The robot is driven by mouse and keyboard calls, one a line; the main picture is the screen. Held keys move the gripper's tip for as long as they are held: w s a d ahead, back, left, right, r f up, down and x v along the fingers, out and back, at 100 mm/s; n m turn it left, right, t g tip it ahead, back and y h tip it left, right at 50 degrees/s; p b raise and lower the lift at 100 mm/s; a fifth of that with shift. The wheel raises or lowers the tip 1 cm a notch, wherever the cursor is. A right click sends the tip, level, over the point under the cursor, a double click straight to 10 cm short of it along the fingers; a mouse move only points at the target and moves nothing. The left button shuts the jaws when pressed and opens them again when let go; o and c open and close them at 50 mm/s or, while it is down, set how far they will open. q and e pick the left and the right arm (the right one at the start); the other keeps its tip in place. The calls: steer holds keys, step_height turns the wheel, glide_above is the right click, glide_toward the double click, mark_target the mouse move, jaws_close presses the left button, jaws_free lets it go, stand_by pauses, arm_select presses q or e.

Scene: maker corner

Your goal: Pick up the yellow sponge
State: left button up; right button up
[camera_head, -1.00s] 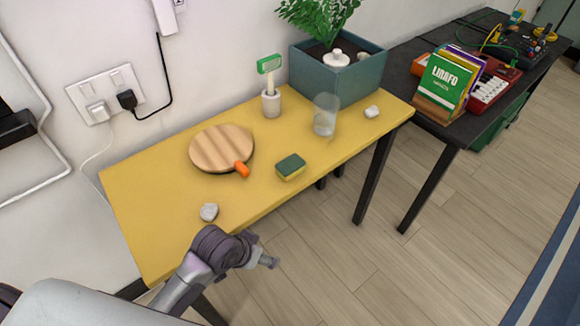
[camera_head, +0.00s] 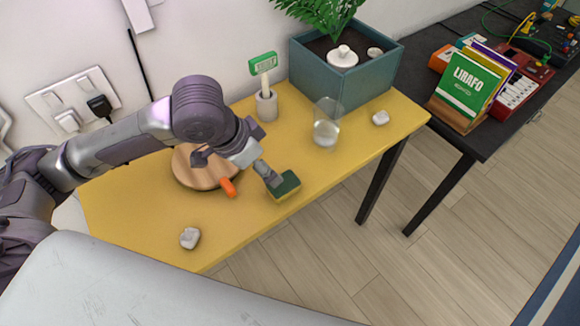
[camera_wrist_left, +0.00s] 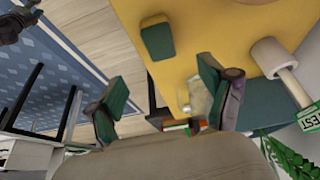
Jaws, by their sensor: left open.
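The yellow sponge (camera_head: 285,188) with a dark green top lies on the yellow table (camera_head: 225,238), near its front edge. It also shows near the top of the left wrist view (camera_wrist_left: 158,40), beyond the fingertips. My left gripper (camera_head: 269,177) reaches over the table from the left and overlaps the sponge's left edge in the head view. In the left wrist view its two green-padded fingers (camera_wrist_left: 165,88) are spread apart, with nothing held between them. The height of the fingertips above the sponge is hard to judge. My right gripper is in neither view.
A round wooden paddle (camera_head: 200,178) with an orange handle lies beneath my left arm. A clear glass (camera_head: 326,130), a brush holder (camera_head: 266,105), a planter (camera_head: 345,85) and pale stones (camera_head: 380,118) (camera_head: 189,238) stand around. The table's front edge is close to the sponge.

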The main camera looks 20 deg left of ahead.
arm_select(q)
glide_above(283, 183)
steer(key=s+a, duration=0.2)
step_height(283, 183, down, 6)
steer(key=shift+d+f+b, duration=0.1)
steer(key=shift+d+b, duration=0.05)
steer(key=shift+b, duration=0.2)
steer(key=shift+w+d+f, duration=0.1)
steer(key=shift+w+f, duration=0.1)
steer(key=shift+f, duration=0.1)
steer(key=shift+w+d+f, duration=0.1)
steer(key=shift+d+f, duration=0.1)
steer(key=shift+f, duration=0.3)
steer(key=x, duration=0.4)
steer(key=shift+w+d+f, duration=0.1)
steer(key=shift+w+f, duration=0.05)
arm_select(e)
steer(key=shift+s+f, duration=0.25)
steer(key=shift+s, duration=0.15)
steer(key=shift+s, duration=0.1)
arm_select(q)
steer(key=c, duration=0.8)
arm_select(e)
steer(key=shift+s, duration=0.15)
